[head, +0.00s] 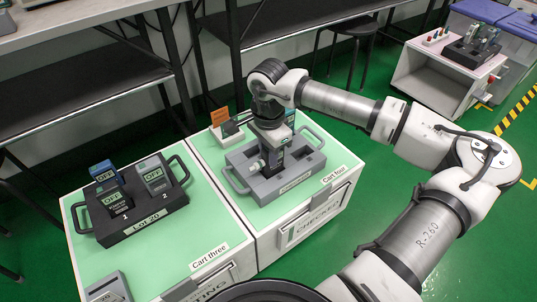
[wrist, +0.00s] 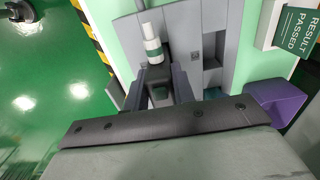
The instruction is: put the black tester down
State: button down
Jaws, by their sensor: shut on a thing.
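My gripper (head: 271,150) points down over the grey tray (head: 262,190) on Cart four. It is shut on the black tester (head: 273,158), which is mostly hidden by the gripper in the head view. The tester is at one of the tray's slots; I cannot tell whether it touches the slot floor. In the wrist view my gripper (wrist: 160,88) has its fingers on both sides of the dark tester (wrist: 160,96). A white cylinder with a green band (wrist: 152,45) shows just beyond it. The grey tray (wrist: 215,20) lies below, with empty recesses to the right.
A black tray (head: 145,222) marked Lot 20 holds several testers on Cart three, to the left. A small stand with an orange card (head: 219,116) is behind the grey tray. A green RESULT PASSED sign (wrist: 297,30) is at the wrist view's upper right.

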jog(key=shift+f, duration=0.15)
jog(key=c, duration=1.2)
grip_release()
jog(key=shift+o, duration=0.2)
notch_tip(320, 180, up, 12)
jog(key=p, duration=0.4)
jog(key=shift+r, duration=0.25)
